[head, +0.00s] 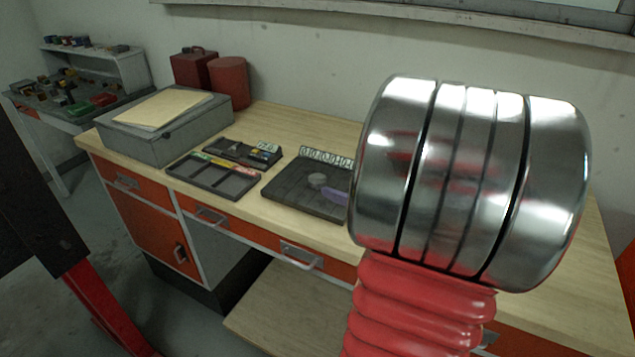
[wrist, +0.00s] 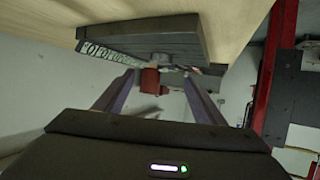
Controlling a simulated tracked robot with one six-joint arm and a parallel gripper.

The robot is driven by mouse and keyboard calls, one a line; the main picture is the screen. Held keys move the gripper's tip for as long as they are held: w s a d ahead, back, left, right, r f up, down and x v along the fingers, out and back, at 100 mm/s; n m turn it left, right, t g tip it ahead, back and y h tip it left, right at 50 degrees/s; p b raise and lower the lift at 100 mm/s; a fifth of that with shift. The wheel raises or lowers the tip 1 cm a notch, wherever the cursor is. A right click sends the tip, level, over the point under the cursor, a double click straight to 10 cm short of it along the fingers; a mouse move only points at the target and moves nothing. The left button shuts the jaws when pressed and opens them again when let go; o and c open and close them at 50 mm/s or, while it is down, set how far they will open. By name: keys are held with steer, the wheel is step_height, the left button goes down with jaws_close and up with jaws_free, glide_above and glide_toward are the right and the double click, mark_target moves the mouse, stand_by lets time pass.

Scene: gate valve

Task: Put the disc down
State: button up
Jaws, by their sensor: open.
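A small grey disc (head: 317,180) lies on the dark tray (head: 290,190) on the workbench, near the tray's middle. In the wrist view the disc (wrist: 160,58) shows edge-on against the tray (wrist: 150,38), between and beyond my fingertips. My gripper (wrist: 160,76) is open, with its two purple fingers apart and nothing held between them. In the head view only a purple finger (head: 335,198) shows, just right of the disc and apart from it. My shiny arm joint hides the rest of the gripper and the tray's right end.
A numbered strip (head: 327,157) stands along the tray's back edge. To the left are a divided tray (head: 213,178) with small coloured items and a grey case (head: 165,130).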

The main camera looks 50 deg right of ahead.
mark_target(320, 180)
steer(key=shift+x, duration=3.05)
steer(key=shift+f, duration=0.1)
steer(key=shift+x, duration=2.55)
steer(key=shift+f, duration=0.1)
steer(key=shift+a, duration=0.1)
steer(key=c, duration=1.6)
steer(key=shift+o, duration=0.2)
